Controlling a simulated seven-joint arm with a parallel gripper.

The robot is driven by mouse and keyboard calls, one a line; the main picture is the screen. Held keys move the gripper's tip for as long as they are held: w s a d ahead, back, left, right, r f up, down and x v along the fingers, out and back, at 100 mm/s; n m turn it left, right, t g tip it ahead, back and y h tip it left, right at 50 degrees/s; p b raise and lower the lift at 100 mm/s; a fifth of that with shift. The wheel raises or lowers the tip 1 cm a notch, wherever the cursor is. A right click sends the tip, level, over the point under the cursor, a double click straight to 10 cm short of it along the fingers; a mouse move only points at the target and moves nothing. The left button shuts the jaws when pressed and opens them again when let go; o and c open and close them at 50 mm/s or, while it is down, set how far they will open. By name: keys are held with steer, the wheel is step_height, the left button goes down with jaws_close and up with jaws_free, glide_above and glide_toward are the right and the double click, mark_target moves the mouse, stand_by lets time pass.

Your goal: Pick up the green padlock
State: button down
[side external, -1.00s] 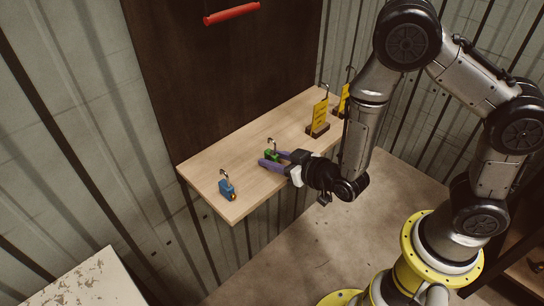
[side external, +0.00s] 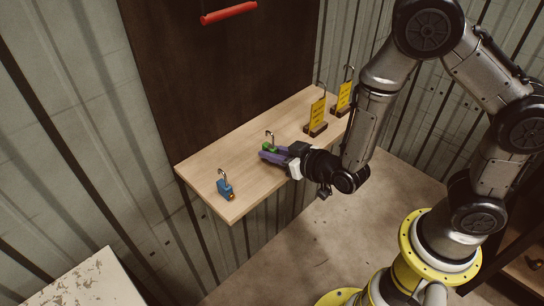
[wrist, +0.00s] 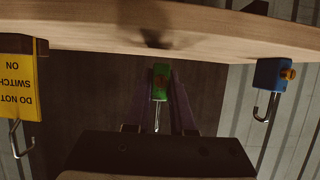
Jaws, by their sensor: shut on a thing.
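The green padlock (side external: 269,147) is upright, with its shackle up, near the middle of the wooden shelf. My gripper (side external: 268,155), with purple fingers, is shut on its body. The padlock seems to be held just above the shelf. In the wrist view, which is upside down, the green padlock (wrist: 160,82) is between my gripper's fingers (wrist: 161,92), and a dark shadow lies on the shelf beyond it. The fingers hide part of its body in the side view.
A blue padlock (side external: 225,189) stands near the left end of the shelf (side external: 205,168). Two yellow tags (side external: 317,115) (side external: 344,96) on brown bases stand towards the right end. A dark panel with a red handle (side external: 228,14) rises behind the shelf.

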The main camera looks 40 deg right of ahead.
steer(key=s+d+r, duration=0.3)
steer(key=s+r, duration=0.8)
steer(key=s, duration=0.2)
steer(key=shift+s, duration=0.35)
steer(key=shift+d, duration=0.1)
steer(key=shift+d, duration=0.15)
stand_by(0.9)
